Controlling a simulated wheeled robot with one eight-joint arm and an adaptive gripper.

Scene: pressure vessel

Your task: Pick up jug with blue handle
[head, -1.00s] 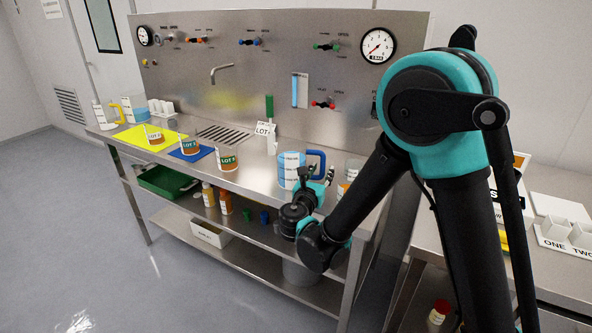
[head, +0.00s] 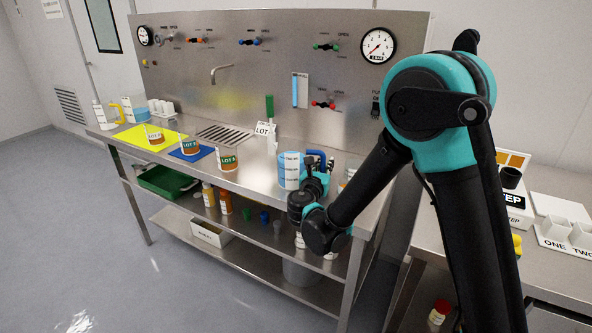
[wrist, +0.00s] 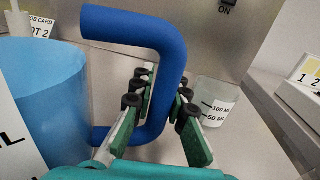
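The jug (head: 289,171) is a light blue cylinder with a white printed label and a thick dark blue handle. It stands upright on the steel bench. In the wrist view its body (wrist: 50,95) fills the left side and its angular handle (wrist: 170,50) rises in the middle. My gripper (wrist: 162,95) has its two green fingers on either side of the handle's upright bar. The fingers stand apart and do not appear clamped on it. In the head view my gripper (head: 318,163) is at the jug's right, partly covering the handle.
A clear beaker with 50 and 100 ML marks (wrist: 215,100) stands just right of my fingers. The steel back panel (head: 250,80) rises behind. Brown-filled cups (head: 229,160) stand left along the bench. A second table (head: 440,240) is at the right.

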